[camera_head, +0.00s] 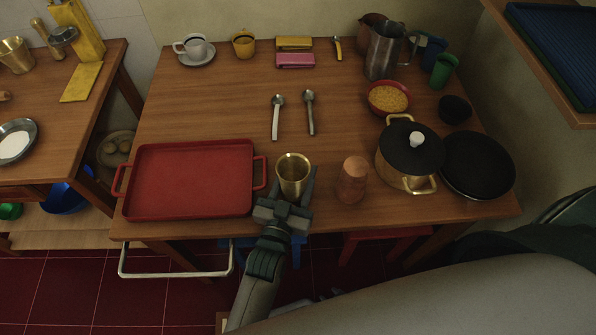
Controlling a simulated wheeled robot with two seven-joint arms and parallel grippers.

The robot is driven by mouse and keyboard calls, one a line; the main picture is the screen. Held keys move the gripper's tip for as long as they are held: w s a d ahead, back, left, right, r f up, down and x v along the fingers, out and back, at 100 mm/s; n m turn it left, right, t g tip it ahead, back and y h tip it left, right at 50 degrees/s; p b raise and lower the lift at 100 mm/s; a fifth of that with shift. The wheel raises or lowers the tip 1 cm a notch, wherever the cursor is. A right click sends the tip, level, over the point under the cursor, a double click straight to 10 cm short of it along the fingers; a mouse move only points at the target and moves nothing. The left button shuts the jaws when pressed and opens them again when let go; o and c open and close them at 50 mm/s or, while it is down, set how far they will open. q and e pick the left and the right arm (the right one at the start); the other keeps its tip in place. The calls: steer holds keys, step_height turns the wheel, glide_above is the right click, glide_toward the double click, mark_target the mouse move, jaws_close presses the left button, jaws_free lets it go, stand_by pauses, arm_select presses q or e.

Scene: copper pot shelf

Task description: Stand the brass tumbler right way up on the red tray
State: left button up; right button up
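The brass tumbler (293,172) is at the front middle of the wooden table, just right of the red tray. Its open mouth faces up toward the camera. The red tray (190,178) lies flat and empty at the front left, with a handle at each end.
Two spoons (293,115) lie behind the tumbler. Another brass cup (16,56) is on the left table.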

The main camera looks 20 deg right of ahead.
arm_select(q)
steer(key=shift+f, duration=0.25)
steer(key=o, duration=1.3)
steer(key=shift+c, duration=0.2)
